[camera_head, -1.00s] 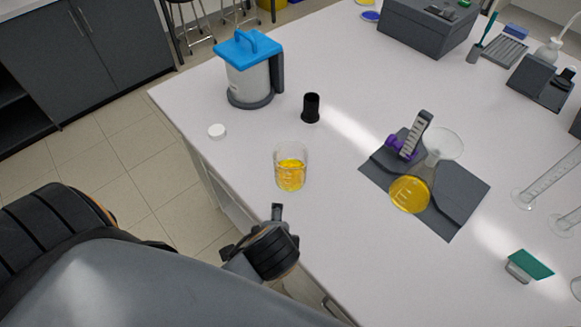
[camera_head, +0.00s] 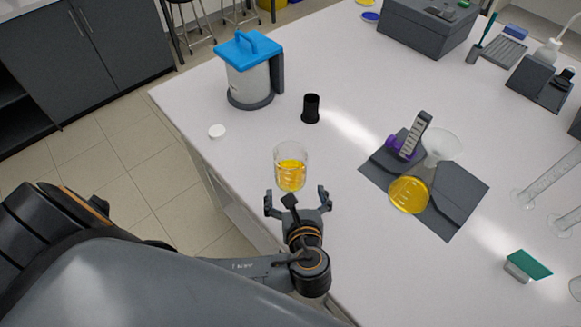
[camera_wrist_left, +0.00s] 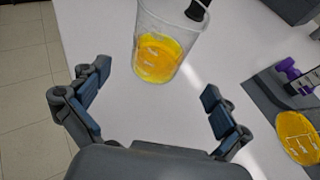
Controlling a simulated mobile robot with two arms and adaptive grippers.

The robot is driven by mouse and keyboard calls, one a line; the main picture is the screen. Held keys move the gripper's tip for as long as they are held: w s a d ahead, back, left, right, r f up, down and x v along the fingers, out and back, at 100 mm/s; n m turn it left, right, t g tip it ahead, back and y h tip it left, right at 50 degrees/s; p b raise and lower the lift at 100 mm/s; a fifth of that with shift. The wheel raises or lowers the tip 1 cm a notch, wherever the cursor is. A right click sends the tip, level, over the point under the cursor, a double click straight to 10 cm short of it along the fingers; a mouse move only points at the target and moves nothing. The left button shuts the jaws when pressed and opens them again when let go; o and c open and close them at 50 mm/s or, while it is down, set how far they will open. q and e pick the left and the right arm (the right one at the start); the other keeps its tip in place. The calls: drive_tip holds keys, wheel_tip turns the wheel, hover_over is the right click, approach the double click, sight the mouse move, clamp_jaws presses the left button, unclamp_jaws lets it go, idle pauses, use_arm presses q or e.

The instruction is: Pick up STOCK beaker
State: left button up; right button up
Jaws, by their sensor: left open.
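A clear glass beaker (camera_head: 291,174) with yellow liquid stands upright on the white bench near its left edge. I cannot read a STOCK label on it. My left gripper (camera_head: 297,194) is open just in front of the beaker, its two fingers spread and pointing toward it. In the left wrist view the beaker (camera_wrist_left: 161,57) stands beyond and between the open fingers (camera_wrist_left: 155,90), touching neither. My right gripper is not in view.
A blue-lidded container (camera_head: 249,82) is farther back. A flask with yellow liquid (camera_head: 409,194) lies tilted on a grey holder to the right.

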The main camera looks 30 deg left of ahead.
sight(293, 182)
use_arm(q)
drive_tip(key=shift+x, duration=1.1)
drive_tip(key=shift+w+a+f+p, duration=0.1)
drive_tip(key=shift+w+a+p, duration=0.2)
drive_tip(key=shift+w+a, duration=0.1)
drive_tip(key=p+x, duration=0.1)
drive_tip(key=x, duration=0.2)
drive_tip(key=shift+w+a+f, duration=0.1)
drive_tip(key=shift+w+a, duration=0.05)
drive_tip(key=shift+a, duration=0.05)
drive_tip(key=shift+w+a+f, duration=0.2)
drive_tip(key=shift+w+f, duration=0.05)
drive_tip(key=shift+w, duration=0.1)
drive_tip(key=shift+s, duration=0.1)
drive_tip(key=shift+c, duration=0.2)
drive_tip(key=c, duration=1.5)
